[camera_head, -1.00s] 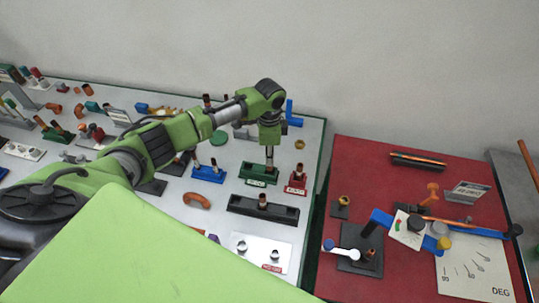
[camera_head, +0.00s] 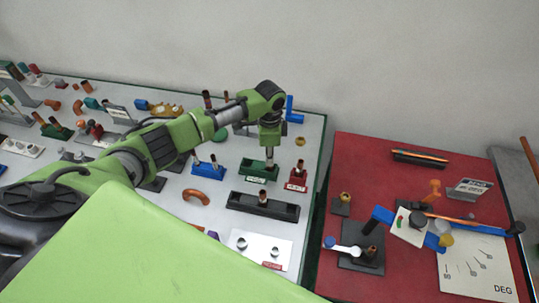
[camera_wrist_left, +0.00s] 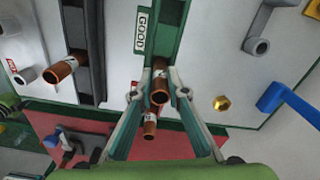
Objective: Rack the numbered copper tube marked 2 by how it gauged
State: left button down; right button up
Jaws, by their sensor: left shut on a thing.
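My left gripper (camera_head: 270,150) is over the green rack (camera_head: 250,171) on the grey table. In the left wrist view its fingers (camera_wrist_left: 165,80) are shut on a copper tube (camera_wrist_left: 159,97) with a white mark; its number is not legible. The tube stands roughly upright at the green rack, whose "GOOD" label shows in the wrist view (camera_wrist_left: 142,30). I cannot tell how far the tube is seated. A red rack (camera_head: 296,182) with another copper tube stands just right, and a black rack (camera_head: 285,210) with one tube in front. My right gripper is not in view.
A blue rack (camera_head: 208,173) with upright pieces stands left of the green one. An orange curved pipe (camera_head: 195,196) and a white plate (camera_head: 255,245) lie nearer. The red mat (camera_head: 345,280) at right carries a gauge with a dial card (camera_head: 478,270).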

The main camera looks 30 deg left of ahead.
pick_arm(q)
jog(key=shift+f+b, duration=0.5)
jog(key=shift+f, duration=0.4)
jog(key=c, duration=1.9)
grip_release()
notch_tip(320, 180, up, 12)
